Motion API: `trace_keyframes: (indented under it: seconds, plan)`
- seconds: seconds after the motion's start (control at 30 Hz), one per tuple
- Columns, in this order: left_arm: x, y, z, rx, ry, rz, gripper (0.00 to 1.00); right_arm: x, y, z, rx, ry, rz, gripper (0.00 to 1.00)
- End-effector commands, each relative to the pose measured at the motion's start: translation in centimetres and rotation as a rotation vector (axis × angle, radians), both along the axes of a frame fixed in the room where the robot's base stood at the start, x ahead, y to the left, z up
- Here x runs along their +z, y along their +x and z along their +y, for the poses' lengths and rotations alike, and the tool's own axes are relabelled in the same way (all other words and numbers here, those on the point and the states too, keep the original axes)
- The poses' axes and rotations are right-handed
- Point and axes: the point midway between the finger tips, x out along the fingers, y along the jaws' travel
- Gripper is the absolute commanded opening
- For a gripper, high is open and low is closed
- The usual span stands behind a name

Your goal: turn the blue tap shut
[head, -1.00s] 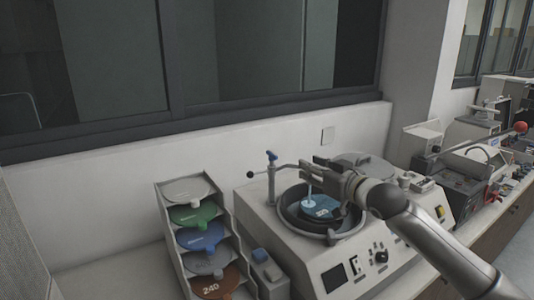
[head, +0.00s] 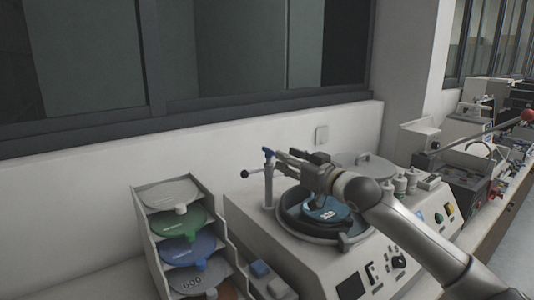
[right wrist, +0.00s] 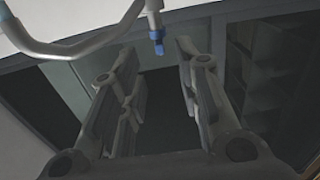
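The blue tap (head: 268,152) sits on top of a grey upright post at the back left of the grinder-polisher's bowl. My right gripper (head: 284,158) points left at it, with its fingertips close to its right side. In the right wrist view the blue tap (right wrist: 157,42) hangs near the gap between the two spread fingers of my right gripper (right wrist: 156,56). The fingers are open and hold nothing. I cannot tell whether they touch the tap. My left gripper is out of view.
The polisher (head: 310,262) has a round bowl with a blue disc (head: 322,213) under my right arm. A rack (head: 147,232) of coloured discs stands at the left. A black-knobbed lever (head: 246,174) sticks out left of the post.

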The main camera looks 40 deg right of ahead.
Motion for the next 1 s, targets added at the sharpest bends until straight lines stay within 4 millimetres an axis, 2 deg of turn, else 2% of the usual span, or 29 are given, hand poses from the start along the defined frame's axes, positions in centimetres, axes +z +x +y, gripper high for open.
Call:
trace_keyframes:
  seconds: [0.4,1.0]
  plan:
    - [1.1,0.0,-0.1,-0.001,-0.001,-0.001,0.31,0.4,4.4,-0.6,-0.002,-0.005,-0.001,0.31]
    - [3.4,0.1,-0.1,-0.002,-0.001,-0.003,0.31,0.2,9.0,-1.1,-0.003,0.000,-0.001,0.31]
